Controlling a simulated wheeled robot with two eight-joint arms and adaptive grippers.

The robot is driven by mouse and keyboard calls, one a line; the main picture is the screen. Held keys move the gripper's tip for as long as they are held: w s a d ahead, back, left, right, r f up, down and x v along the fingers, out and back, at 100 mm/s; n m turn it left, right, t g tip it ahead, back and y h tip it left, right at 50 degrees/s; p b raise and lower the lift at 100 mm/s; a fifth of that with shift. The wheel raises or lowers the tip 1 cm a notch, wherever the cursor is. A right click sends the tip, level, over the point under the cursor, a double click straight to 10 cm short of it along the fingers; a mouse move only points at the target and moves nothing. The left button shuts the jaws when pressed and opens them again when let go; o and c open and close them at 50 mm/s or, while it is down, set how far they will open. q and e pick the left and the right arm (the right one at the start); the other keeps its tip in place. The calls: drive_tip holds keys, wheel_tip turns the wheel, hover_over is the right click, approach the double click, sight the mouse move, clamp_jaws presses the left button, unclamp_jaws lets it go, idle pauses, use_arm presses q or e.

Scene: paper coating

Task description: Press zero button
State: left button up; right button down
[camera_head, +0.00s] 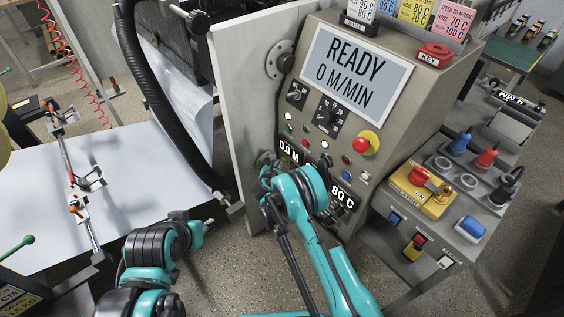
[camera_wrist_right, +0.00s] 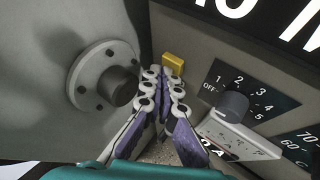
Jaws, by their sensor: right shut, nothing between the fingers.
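A small yellow button (camera_wrist_right: 173,64) sits on the grey machine panel in the right wrist view. It has no readable label, and I do not make it out in the head view. My right gripper (camera_wrist_right: 161,76) is shut and empty, its fingertips close to the yellow button. Contact cannot be told. In the head view the right gripper (camera_head: 266,165) is at the panel's lower left, partly hidden by its arm, near the "0.0 M" display (camera_head: 289,151). My left arm's end (camera_head: 207,226) is low at the left; its finger state is unclear.
A round flange with a black knob (camera_wrist_right: 118,86) is left of my right fingers. A rotary dial (camera_wrist_right: 233,104) is right of them. A red emergency button (camera_head: 367,142) and a "READY 0 M/MIN" screen (camera_head: 357,67) are higher on the panel. White paper (camera_head: 110,190) lies at left.

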idle(0.4)
drive_tip(key=shift+s+a, duration=0.45)
drive_tip(key=shift+a, duration=0.15)
drive_tip(key=shift+s+a, duration=0.75)
drive_tip(key=shift+a, duration=0.25)
drive_tip(key=shift+s+a, duration=0.7)
drive_tip(key=shift+a, duration=0.3)
